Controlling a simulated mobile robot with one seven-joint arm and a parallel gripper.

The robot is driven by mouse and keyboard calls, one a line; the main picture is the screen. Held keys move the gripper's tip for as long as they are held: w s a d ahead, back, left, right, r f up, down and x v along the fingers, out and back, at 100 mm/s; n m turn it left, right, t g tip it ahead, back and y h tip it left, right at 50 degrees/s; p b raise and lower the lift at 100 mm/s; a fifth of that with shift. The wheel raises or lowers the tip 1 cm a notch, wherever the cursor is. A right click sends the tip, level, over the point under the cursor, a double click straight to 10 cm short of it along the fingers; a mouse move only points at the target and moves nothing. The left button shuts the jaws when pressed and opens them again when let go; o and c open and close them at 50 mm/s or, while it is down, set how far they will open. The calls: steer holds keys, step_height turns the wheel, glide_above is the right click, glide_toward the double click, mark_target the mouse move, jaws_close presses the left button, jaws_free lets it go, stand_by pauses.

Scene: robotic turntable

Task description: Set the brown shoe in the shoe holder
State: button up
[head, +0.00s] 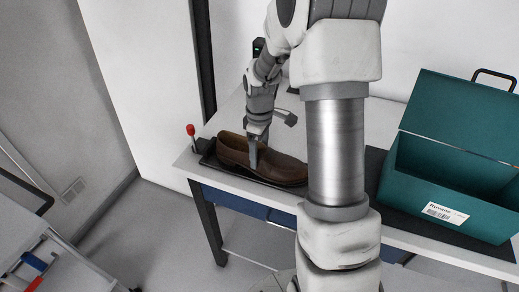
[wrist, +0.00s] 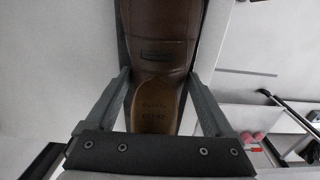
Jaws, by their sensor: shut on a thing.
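The brown shoe (head: 284,166) is a leather loafer at the left end of the white table. My gripper (head: 253,160) comes down on it from above and is shut on it. In the wrist view, the fingers of my gripper (wrist: 158,80) press on both sides of the shoe (wrist: 165,25), next to its tan insole. A low dark holder (head: 207,161) lies under and around the shoe's left end. I cannot tell whether the sole rests on it.
A red-knobbed lever (head: 191,132) stands at the table's left end. A teal open box (head: 425,190) stands on a dark mat (head: 372,165) at the right. My arm hides the middle of the table. A cart (head: 35,260) is at the lower left.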

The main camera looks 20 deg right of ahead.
steer(key=o, duration=1.5)
steer(key=shift+o, duration=0.2)
step_height(320, 180, up, 18)
steer(key=f+p, duration=0.1)
steer(key=s+a+r+m+t, duration=0.2)
steer(key=s+a+r+m, duration=0.1)
steer(key=s, duration=0.7)
steer(key=s+a+r+m+t, duration=0.3)
steer(key=s+a+m, duration=0.2)
steer(key=s, duration=0.6)
steer(key=shift+s+a+m, duration=0.25)
steer(key=shift+a+m, duration=0.15)
steer(key=shift+a, duration=0.25)
